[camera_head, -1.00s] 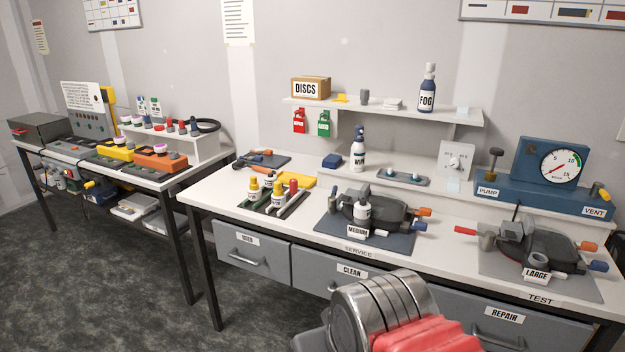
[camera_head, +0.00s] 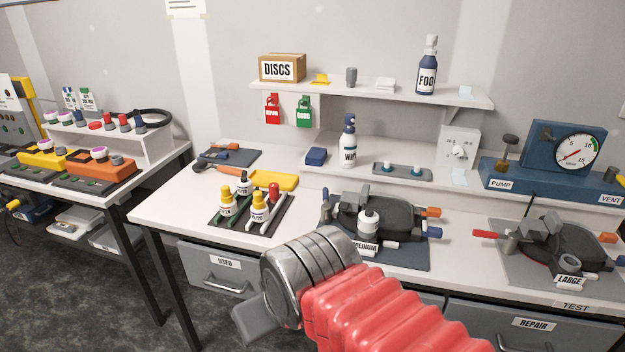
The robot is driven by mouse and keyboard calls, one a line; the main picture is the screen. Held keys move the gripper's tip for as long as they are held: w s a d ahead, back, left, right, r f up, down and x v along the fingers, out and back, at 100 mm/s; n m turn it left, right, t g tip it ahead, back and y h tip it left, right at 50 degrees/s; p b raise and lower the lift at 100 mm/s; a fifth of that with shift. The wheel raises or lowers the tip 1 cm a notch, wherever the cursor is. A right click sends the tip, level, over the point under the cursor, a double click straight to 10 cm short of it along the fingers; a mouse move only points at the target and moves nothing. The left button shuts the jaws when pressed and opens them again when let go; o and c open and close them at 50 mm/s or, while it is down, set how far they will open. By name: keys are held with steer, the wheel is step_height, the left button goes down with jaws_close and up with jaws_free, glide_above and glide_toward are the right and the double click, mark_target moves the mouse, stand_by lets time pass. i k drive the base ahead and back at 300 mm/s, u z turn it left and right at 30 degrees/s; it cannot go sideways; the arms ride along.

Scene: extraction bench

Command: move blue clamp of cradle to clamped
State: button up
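Two dark cradles stand on grey mats on the bench: one labelled MEDIUM (camera_head: 395,214) in the middle and one labelled LARGE (camera_head: 556,250) at the right. A blue clamp (camera_head: 434,233) sticks out at the right of the medium cradle, below an orange one (camera_head: 430,212). Another blue clamp (camera_head: 620,261) shows at the right picture edge on the large cradle. I cannot tell how far either blue clamp is turned. My gripper (camera_head: 252,320) shows only as a grey part at the lower left of my wrist, in front of the bench and apart from both cradles. Its fingers are not clear.
A dark tray (camera_head: 218,221) with several bottles sits left of the medium cradle. A blue gauge unit (camera_head: 540,181) stands behind the large cradle. A shelf (camera_head: 380,91) hangs above. Drawers (camera_head: 222,280) line the bench front.

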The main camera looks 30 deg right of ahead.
mark_target(326, 208)
steer(key=z, duration=0.35)
steer(key=i, duration=1.4)
steer(key=z, duration=0.15)
